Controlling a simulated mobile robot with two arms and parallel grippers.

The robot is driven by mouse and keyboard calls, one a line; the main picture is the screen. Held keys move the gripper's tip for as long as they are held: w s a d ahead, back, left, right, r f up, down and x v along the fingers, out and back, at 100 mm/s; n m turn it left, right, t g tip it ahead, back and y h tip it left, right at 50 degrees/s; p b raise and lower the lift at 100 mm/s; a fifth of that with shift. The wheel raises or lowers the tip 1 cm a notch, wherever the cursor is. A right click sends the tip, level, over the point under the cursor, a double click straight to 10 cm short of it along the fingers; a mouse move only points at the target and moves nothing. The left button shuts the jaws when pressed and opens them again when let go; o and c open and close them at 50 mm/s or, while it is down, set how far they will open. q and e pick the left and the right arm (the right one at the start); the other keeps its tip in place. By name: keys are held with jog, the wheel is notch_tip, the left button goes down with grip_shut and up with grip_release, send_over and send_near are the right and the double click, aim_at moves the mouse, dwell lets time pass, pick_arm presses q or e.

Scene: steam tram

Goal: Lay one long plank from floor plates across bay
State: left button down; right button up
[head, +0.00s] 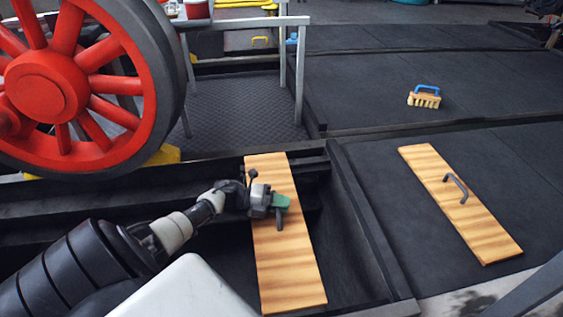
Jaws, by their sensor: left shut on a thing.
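A long striped wooden plank (283,262) lies lengthwise over the dark open bay (340,255), its far end near the bay's far edge. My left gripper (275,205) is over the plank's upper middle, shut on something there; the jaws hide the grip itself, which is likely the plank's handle. A second plank (483,218) with a dark handle (457,187) lies flat on the dark floor plates (385,205) at the right. Whether the held plank touches the bay's edges is hard to tell. My right gripper is not in view.
A large red spoked wheel (82,85) stands at the upper left, close above my left arm. A brush with a blue handle (425,97) sits on the far floor plates. A grey metal frame (301,75) stands beyond the bay. The plates around the brush are clear.

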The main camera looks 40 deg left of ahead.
pick_arm(q)
jog(key=shift+w+f+b, duration=0.1)
jog(key=shift+f+b, duration=1.8)
jog(key=shift+f, duration=2.4)
jog(key=shift+f, duration=0.2)
jog(key=c, duration=1.1)
grip_release()
jog(key=shift+o, duration=0.5)
jog(key=shift+f, duration=0.15)
jog(key=p+v, duration=0.2)
jog(key=v, duration=0.9)
jog(key=shift+p, duration=0.35)
